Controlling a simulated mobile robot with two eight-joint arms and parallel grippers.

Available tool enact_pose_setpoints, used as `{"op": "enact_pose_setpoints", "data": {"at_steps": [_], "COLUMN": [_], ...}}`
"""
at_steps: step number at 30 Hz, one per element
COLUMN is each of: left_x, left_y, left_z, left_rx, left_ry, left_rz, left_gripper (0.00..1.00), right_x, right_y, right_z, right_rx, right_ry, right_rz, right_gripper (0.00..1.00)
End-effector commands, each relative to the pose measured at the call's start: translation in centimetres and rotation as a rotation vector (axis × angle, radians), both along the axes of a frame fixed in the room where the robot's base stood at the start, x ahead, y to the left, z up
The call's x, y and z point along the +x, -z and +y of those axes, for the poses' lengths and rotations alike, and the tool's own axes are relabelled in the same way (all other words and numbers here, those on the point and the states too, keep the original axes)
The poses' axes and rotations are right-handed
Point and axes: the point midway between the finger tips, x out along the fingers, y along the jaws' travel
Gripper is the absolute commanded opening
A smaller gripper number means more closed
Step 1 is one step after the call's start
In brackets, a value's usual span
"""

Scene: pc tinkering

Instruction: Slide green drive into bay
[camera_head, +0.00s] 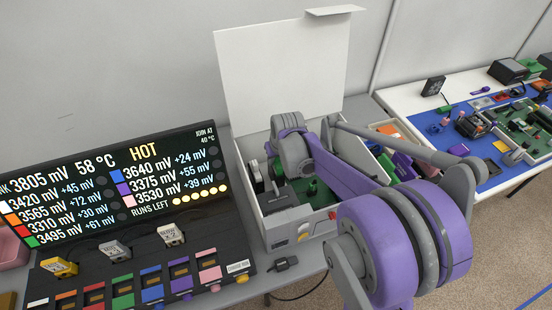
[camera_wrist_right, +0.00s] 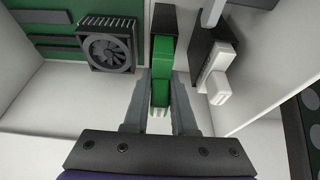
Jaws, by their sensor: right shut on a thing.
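The green drive (camera_wrist_right: 161,75) stands on edge between the two fingers of my right gripper (camera_wrist_right: 162,95) in the right wrist view. The gripper is shut on it. A white connector shows at the drive's near end. The far end of the drive lies at a dark grey bay (camera_wrist_right: 164,17); how deep it sits there I cannot tell. In the head view my purple right arm reaches into the open white case (camera_head: 308,233) and hides much of its inside. My left gripper is not in view.
A black fan (camera_wrist_right: 108,50) is left of the drive, on a green board. A dark block with a white connector (camera_wrist_right: 216,88) is close on the right. In the head view a lit display panel (camera_head: 110,190) stands left of the case, and a blue mat (camera_head: 430,122) with parts lies right.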

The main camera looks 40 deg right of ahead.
Motion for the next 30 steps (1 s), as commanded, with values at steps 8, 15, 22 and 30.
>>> {"op": "enact_pose_setpoints", "data": {"at_steps": [8, 15, 22, 30], "left_x": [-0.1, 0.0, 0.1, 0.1], "left_y": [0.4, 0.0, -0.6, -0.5], "left_z": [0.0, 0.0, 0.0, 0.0], "left_rx": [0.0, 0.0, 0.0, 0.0], "left_ry": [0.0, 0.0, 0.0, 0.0], "left_rz": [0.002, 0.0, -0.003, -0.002], "left_gripper": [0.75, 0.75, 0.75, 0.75], "right_x": [0.0, 0.0, 0.0, 0.0], "right_y": [0.5, -0.1, -0.8, -0.7], "right_z": [0.0, 0.0, 0.0, 0.0], "right_rx": [0.0, 0.0, 0.0, 0.0], "right_ry": [0.0, 0.0, 0.0, 0.0], "right_rz": [0.0, -0.001, -0.001, 0.0], "right_gripper": [0.0, 0.0, 0.0, 0.0]}}
